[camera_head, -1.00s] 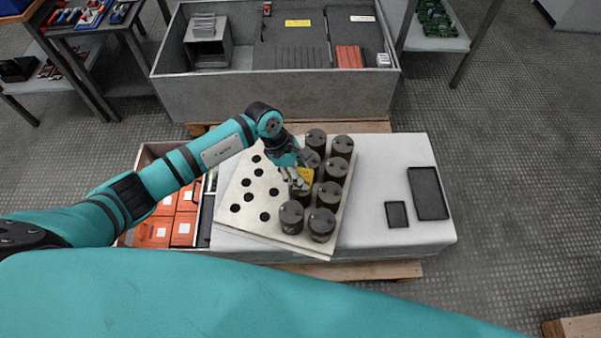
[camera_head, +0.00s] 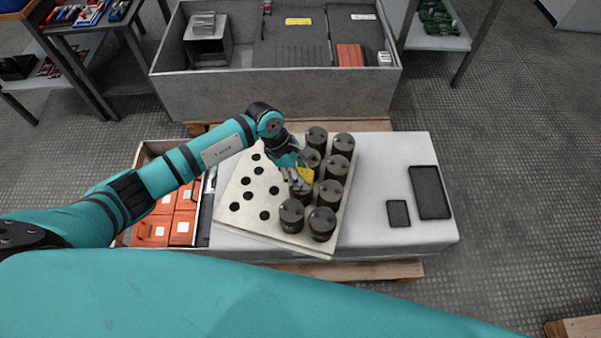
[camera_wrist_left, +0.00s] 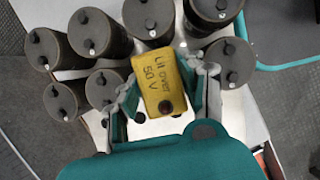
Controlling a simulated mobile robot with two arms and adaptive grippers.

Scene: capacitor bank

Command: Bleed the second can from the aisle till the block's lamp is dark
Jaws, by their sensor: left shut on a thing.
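The yellow block (camera_wrist_left: 160,84), marked "Lit over 50 V", sits between the fingers of my left gripper (camera_wrist_left: 163,95) in the left wrist view. The gripper is shut on it. A dark round spot, its lamp, shows near the block's lower end and looks unlit. In the head view the yellow block (camera_head: 304,178) is over the cans at my left gripper (camera_head: 297,183). Dark cylindrical cans (camera_head: 322,222) stand in two columns on the pale perforated plate (camera_head: 235,222). The can under the block is mostly hidden, so contact with its terminals cannot be told. My right gripper is not in view.
The plate lies on a white bench (camera_head: 385,165). Two dark flat panels (camera_head: 430,192) lie at its right. Orange boxes (camera_head: 151,231) fill a bin at its left. A large grey case (camera_head: 275,95) stands behind. The bench between plate and panels is clear.

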